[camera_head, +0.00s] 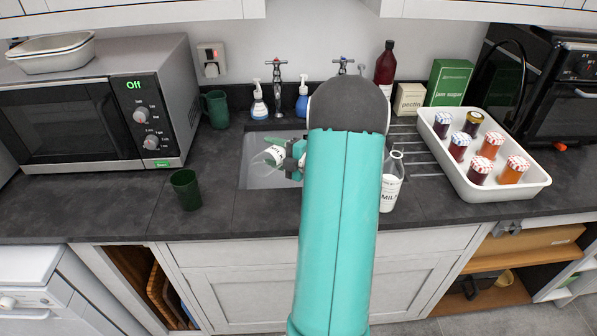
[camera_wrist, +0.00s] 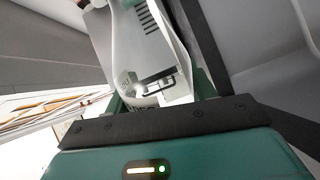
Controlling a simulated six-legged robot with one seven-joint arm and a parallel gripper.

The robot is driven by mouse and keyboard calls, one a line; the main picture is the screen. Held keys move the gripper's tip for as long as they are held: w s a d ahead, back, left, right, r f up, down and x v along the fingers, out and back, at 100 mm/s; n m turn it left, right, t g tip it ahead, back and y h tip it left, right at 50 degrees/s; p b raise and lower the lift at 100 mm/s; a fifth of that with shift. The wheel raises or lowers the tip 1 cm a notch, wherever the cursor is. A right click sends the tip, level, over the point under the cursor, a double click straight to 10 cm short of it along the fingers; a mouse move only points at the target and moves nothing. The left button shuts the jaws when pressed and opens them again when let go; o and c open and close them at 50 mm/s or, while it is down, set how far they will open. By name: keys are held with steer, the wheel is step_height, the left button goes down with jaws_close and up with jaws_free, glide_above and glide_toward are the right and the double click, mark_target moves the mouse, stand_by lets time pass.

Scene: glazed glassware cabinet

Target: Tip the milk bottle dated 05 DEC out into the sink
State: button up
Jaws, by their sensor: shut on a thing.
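My gripper (camera_head: 292,161) is shut on a clear milk bottle (camera_head: 270,156) with a white label. The bottle is tilted well over, its far end pointing left and down, over the sink (camera_head: 262,182). My arm hides the right part of the sink.
Two taps (camera_head: 277,90) and soap bottles (camera_head: 259,104) stand behind the sink. A green cup (camera_head: 186,190) is at its front left, a green mug (camera_head: 217,110) behind. A white tray of jars (camera_head: 460,185) is on the right. A microwave (camera_head: 95,110) is on the left.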

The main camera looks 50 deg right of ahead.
steer(key=shift+d+m, duration=0.1)
steer(key=shift+m, duration=0.2)
steer(key=shift+d+f+m, duration=0.45)
steer(key=shift+f+m, duration=0.4)
steer(key=shift+m, duration=0.15)
steer(key=shift+a+r+n, duration=0.3)
steer(key=shift+r+n, duration=0.15)
steer(key=shift+r, duration=0.1)
steer(key=shift+a+r+n, duration=0.25)
steer(key=shift+r+n, duration=0.2)
steer(key=shift+r, duration=0.05)
steer(key=shift+a+f+n, duration=0.1)
steer(key=shift+n, duration=1.1)
steer(key=shift+a, duration=0.1)
